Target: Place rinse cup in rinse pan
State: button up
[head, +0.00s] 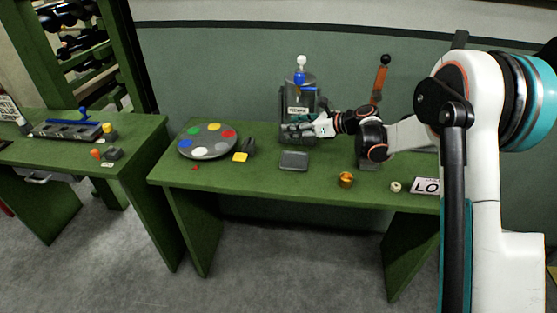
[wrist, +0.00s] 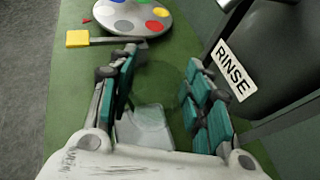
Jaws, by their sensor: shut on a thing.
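My gripper (head: 296,132) reaches left over the green table, just in front of the dark container labelled RINSE (wrist: 262,60). A shallow dark grey tray (head: 294,161), likely the rinse pan, lies on the table in front of my gripper.
An orange-brown ring-like thing (head: 346,180) lies right. The table's front edge is close to the tray.

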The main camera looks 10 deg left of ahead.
notch_tip(320, 180, down, 9)
jog(key=b, duration=0.3)
jog(key=shift+f, duration=0.1)
jog(key=o, duration=1)
jog(key=shift+c, duration=0.2)
